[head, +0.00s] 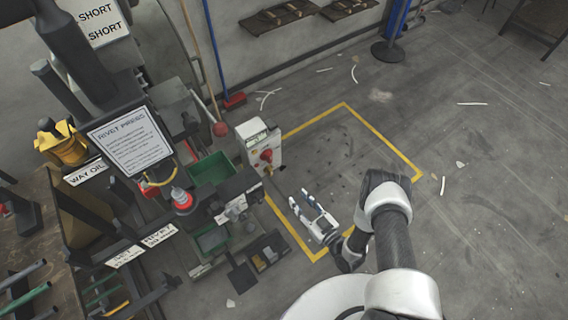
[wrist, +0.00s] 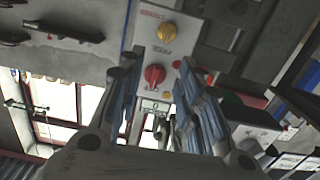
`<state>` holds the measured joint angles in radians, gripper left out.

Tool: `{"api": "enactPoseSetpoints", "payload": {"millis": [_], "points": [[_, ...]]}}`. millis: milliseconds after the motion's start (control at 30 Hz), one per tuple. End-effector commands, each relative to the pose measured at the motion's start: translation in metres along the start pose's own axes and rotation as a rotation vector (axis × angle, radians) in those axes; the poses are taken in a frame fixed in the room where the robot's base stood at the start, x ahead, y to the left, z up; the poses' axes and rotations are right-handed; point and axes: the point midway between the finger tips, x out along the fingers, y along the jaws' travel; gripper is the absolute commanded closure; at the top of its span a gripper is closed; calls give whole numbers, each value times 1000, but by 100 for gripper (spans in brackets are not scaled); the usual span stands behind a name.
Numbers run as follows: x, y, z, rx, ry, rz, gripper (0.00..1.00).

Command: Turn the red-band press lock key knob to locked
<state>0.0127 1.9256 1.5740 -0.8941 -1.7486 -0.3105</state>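A white control box (head: 262,145) stands at the end of the press in the head view, with a red knob (head: 266,155) on its face. In the wrist view the panel (wrist: 178,60) carries a yellow knob (wrist: 166,32) and a red knob (wrist: 155,75). Small red lettering beside them is hard to read. The press has a red-banded cylinder (head: 182,200). My gripper (head: 299,198) is open and empty, to the right of and nearer than the box. In the wrist view the red knob appears between my fingers (wrist: 158,72), apart from them.
A green bin (head: 210,168) and a dark tray (head: 268,254) are beside the press. A yellow floor line (head: 385,140) bounds a clear area behind my gripper. A sign (head: 130,141) reading rivet press stands at left.

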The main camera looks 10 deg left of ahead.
Motion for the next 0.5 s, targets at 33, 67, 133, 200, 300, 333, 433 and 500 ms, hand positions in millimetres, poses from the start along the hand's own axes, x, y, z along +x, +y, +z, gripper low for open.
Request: {"api": "enactPoseSetpoints", "payload": {"millis": [33,67,133,200,300,333,433,500], "points": [[-8,-10,4,16,19,0,67],[-11,-14,4,21,29,-1,67],[-15,-20,5,29,45,-1,67],[-14,-22,5,32,53,-2,67],[-4,-23,5,31,54,-5,67],[0,-23,5,30,54,-5,67],[19,-24,5,29,55,-7,67],[34,-24,5,29,54,-7,67]]}}
